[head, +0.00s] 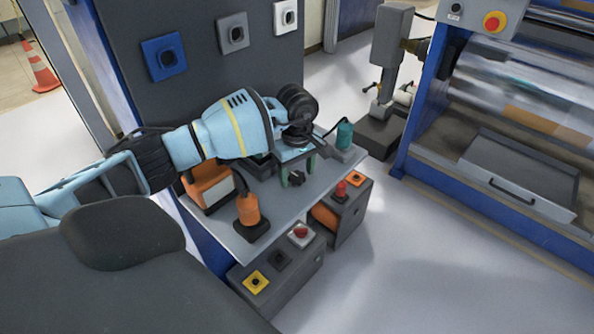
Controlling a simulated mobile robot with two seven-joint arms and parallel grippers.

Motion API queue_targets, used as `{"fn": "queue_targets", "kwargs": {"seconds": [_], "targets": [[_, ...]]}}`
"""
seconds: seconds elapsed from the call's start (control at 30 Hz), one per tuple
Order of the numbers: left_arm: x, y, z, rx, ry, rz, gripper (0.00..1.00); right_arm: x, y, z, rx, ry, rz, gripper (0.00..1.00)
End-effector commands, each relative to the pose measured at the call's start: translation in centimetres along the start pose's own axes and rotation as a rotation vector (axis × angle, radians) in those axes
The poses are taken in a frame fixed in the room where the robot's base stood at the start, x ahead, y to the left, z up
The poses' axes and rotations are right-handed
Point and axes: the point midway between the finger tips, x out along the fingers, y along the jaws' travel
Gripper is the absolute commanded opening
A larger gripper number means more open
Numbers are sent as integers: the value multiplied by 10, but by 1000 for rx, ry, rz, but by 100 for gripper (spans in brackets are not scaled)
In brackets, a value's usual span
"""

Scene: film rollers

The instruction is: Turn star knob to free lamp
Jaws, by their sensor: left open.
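My left arm reaches in from the left over a small grey work table (285,215). Its gripper (303,150) is open, pointing down above the back part of the table. A small dark knob (296,179), which looks like the star knob, sits just below and in front of the gripper, near a green bracket (284,172). The gripper appears apart from it. The lamp cannot be told for sure. A teal cylinder with a cable (344,134) stands to the right of the gripper, and an orange bottle-shaped piece (248,208) stands at the front left. My right gripper is not in view.
Below the table's front edge are grey boxes with a yellow socket (256,281), a red button (300,232) and a red knob (341,190). A dark panel (205,80) stands behind.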

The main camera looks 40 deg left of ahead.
Motion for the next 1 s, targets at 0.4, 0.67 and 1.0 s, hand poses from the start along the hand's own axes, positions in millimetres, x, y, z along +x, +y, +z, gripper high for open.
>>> {"fn": "queue_targets", "kwargs": {"seconds": [0.4, 0.67, 1.0], "targets": [[0, 0, 0, 0, -1, 0, 29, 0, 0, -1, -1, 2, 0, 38], [0, 0, 0, -8, -1, 0, 18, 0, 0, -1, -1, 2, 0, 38], [-1, 0, 0, -154, -1, -1, 18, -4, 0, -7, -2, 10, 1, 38]]}}
